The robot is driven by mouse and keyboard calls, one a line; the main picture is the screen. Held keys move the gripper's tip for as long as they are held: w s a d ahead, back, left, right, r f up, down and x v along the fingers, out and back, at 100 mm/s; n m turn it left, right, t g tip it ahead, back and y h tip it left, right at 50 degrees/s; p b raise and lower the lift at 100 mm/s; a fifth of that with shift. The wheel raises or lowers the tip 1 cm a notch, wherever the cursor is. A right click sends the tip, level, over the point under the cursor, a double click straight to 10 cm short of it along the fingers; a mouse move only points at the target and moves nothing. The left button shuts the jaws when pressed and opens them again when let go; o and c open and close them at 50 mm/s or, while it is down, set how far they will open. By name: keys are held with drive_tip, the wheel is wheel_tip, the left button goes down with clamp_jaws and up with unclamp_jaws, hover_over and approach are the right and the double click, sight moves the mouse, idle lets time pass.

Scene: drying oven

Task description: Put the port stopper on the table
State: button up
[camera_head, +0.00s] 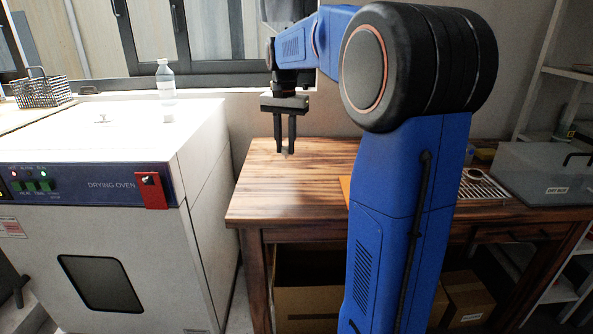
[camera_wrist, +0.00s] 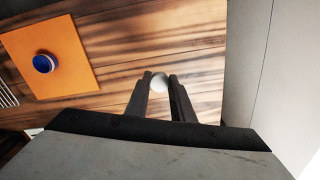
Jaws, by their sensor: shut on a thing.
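The port stopper (camera_wrist: 159,82) shows in the wrist view as a small pale round piece between my fingertips. My gripper (camera_wrist: 160,78) is shut on it. In the head view, my gripper (camera_head: 285,150) points down over the left part of the wooden table (camera_head: 270,190), and the stopper (camera_head: 285,154) shows as a small pale spot at the fingertips. I cannot tell whether the stopper touches the tabletop. The fingers hide part of it.
The drying oven (camera_head: 95,205) stands left of the table, with a clear bottle (camera_head: 165,80) on top. An orange mat (camera_wrist: 55,55) with a blue round object (camera_wrist: 44,63) lies on the table. A grey box (camera_head: 545,172) is at the right. The table around my gripper is clear.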

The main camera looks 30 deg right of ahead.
wheel_tip(320, 180, down, 9)
drive_tip(key=shift+f, duration=0.1)
idle(0.4)
drive_tip(key=o, duration=1)
drive_tip(key=shift+f, duration=0.1)
wheel_tip(320, 180, up, 12)
drive_tip(key=shift+r, duration=0.15)
drive_tip(key=s+a+f+n+t, duration=0.1)
drive_tip(key=s+a+f+n, duration=0.2)
drive_tip(key=s, duration=0.7)
drive_tip(key=s+a+f+n+t, duration=0.2)
drive_tip(key=s+a+f+n, duration=0.2)
drive_tip(key=s+a+f, duration=0.3)
drive_tip(key=s+a+f+n+t, duration=0.1)
drive_tip(key=s+a+f+n, duration=0.2)
drive_tip(key=s, duration=1)
wheel_tip(320, 180, down, 3)
drive_tip(key=a, duration=0.2)
drive_tip(key=shift+a+t, duration=0.35)
drive_tip(key=shift+t, duration=0.05)
